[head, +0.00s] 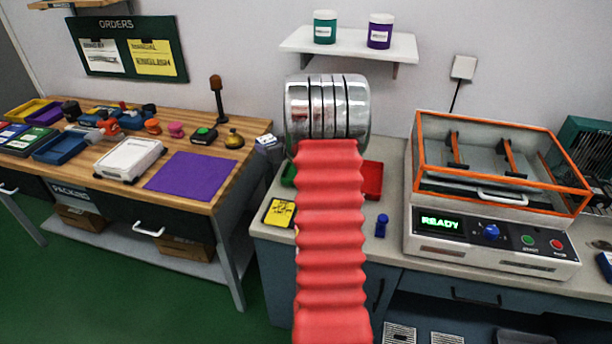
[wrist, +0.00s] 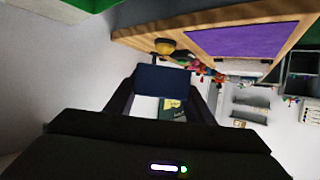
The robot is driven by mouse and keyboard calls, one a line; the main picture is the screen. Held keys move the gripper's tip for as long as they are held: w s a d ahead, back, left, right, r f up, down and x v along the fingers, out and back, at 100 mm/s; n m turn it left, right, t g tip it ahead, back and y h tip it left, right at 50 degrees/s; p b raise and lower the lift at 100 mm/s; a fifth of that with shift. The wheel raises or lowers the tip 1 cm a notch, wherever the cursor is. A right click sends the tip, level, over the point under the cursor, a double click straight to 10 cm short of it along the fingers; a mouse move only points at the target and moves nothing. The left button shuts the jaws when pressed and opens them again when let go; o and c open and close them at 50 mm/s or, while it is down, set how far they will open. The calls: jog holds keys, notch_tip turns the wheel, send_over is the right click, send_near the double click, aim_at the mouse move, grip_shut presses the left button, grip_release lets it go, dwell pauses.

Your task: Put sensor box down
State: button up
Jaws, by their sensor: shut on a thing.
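In the wrist view the two dark fingers of my gripper (wrist: 162,100) are closed on a dark blue box (wrist: 163,80), which I take to be the sensor box. One finger is on each side of it, and it appears held clear of any surface. In the head view my red ribbed arm and metal wrist hide the gripper and the box. The purple mat (head: 190,177) lies bare on the wooden packing bench, left of my arm. The mat also shows in the wrist view (wrist: 245,38), beyond the box and to the right.
A white case (head: 129,158), a green-topped button box (head: 204,135) and a yellow domed object (head: 234,139) stand near the mat. Blue trays (head: 60,148) are further left. Right of my arm, the grey counter holds a blue piece (head: 381,225) and an orange-framed tester (head: 492,240) reading READY.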

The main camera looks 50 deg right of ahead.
jog(key=s+d+f+m+h, duration=0.1)
jog(key=s+d+f, duration=0.1)
jog(key=s+d, duration=0.6)
jog(key=d, duration=0.2)
jog(key=shift+d, duration=0.3)
jog(key=shift+f, duration=0.15)
jog(key=shift+f, duration=3.05)
jog(key=shift+f, duration=1.9)
jog(key=shift+f, duration=0.1)
jog(key=o, duration=1)
